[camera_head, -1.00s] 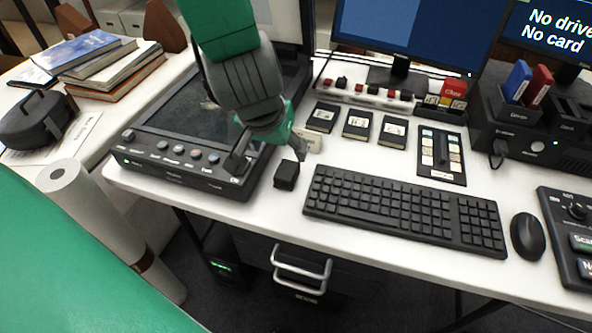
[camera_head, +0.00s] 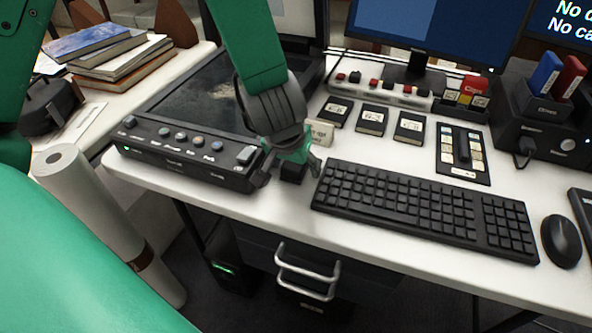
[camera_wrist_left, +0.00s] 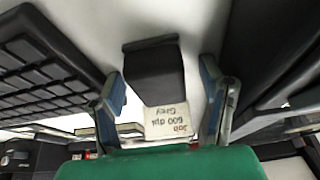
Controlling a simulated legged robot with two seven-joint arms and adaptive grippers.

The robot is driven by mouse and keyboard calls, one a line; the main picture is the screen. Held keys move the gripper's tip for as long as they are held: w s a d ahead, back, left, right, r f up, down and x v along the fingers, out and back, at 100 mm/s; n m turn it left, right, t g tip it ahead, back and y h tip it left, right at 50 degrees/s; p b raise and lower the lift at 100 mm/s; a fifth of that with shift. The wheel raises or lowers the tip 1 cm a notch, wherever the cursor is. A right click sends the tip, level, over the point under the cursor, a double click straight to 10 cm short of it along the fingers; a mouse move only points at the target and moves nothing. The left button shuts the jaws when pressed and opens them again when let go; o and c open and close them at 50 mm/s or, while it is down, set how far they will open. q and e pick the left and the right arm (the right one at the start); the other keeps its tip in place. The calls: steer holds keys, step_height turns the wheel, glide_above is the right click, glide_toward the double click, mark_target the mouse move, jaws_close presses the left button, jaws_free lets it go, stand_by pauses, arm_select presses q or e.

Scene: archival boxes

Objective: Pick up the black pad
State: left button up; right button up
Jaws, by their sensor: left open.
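The black pad (camera_head: 292,173) is a small dark block on the white desk, between the flat scanner and the keyboard. My left gripper (camera_head: 289,170) is right over it, pointing down, with one finger on each side, and it hides part of the pad. In the left wrist view, the pad (camera_wrist_left: 154,74) lies between the two open fingers of the left gripper (camera_wrist_left: 161,80), with a gap on both sides. No grip on it shows. My right gripper is not in view.
The flat scanner (camera_head: 180,160) is close on the left, the keyboard (camera_head: 420,205) close on the right. A small white card (camera_head: 322,131) reading "Job 600 dpi Grey" stands just behind the pad. Several black cases (camera_head: 372,120) lie farther back. The desk's front edge (camera_head: 290,228) is near.

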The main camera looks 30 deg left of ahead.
arm_select(q)
steer(key=shift+r, duration=0.15)
steer(key=c, duration=0.4)
steer(key=shift+d, duration=0.1)
steer(key=c, duration=0.8)
step_height(320, 180, up, 10)
steer(key=p, duration=0.6)
steer(key=shift+o, duration=0.5)
